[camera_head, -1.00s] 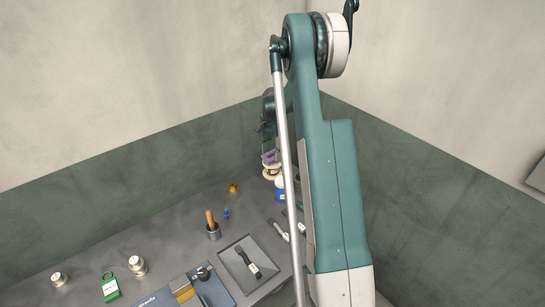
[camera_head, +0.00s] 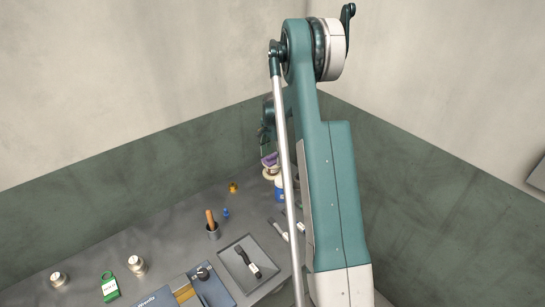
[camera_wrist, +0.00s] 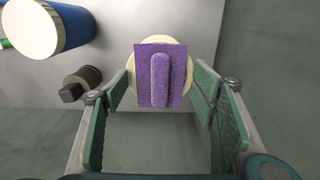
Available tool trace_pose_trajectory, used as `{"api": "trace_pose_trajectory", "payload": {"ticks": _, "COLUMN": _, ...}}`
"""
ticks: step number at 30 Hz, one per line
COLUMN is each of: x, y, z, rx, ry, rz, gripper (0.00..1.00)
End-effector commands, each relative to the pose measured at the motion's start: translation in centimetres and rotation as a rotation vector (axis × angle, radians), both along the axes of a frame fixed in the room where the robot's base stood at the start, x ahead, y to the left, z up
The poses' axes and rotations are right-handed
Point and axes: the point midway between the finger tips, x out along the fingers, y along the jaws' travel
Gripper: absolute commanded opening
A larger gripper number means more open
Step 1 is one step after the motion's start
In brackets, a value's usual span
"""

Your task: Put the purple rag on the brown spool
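The purple rag (camera_wrist: 160,62) lies on a round cream-tan disc (camera_wrist: 187,69), which looks like the top of a spool. A raised fold runs down the rag's middle. In the head view the purple rag (camera_head: 270,158) shows above a pale spool rim (camera_head: 270,173), partly behind my arm. My gripper (camera_wrist: 161,85) is open, its green-padded fingers on either side of the rag with gaps showing. The spool's body is hidden under the disc and rag in the wrist view, so I cannot tell its colour there.
A blue cylinder with a cream top (camera_wrist: 45,28) stands close at upper left in the wrist view. A dark brown knobbed object (camera_wrist: 80,85) is beside the left finger. In the head view, a grey tray (camera_head: 249,263) and other items occupy the nearer table.

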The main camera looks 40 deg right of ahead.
Motion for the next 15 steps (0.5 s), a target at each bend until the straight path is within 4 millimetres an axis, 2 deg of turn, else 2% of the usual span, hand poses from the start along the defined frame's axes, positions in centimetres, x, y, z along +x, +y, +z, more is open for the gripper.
{"api": "trace_pose_trajectory", "payload": {"ticks": 10, "x": 0.0, "y": 0.0, "z": 0.4, "rx": 0.000, "ry": 0.000, "rz": 0.000, "gripper": 0.57}}
{"api": "trace_pose_trajectory", "payload": {"ticks": 15, "x": 0.0, "y": 0.0, "z": 1.9, "rx": 0.000, "ry": 0.000, "rz": 0.000, "gripper": 0.57}}
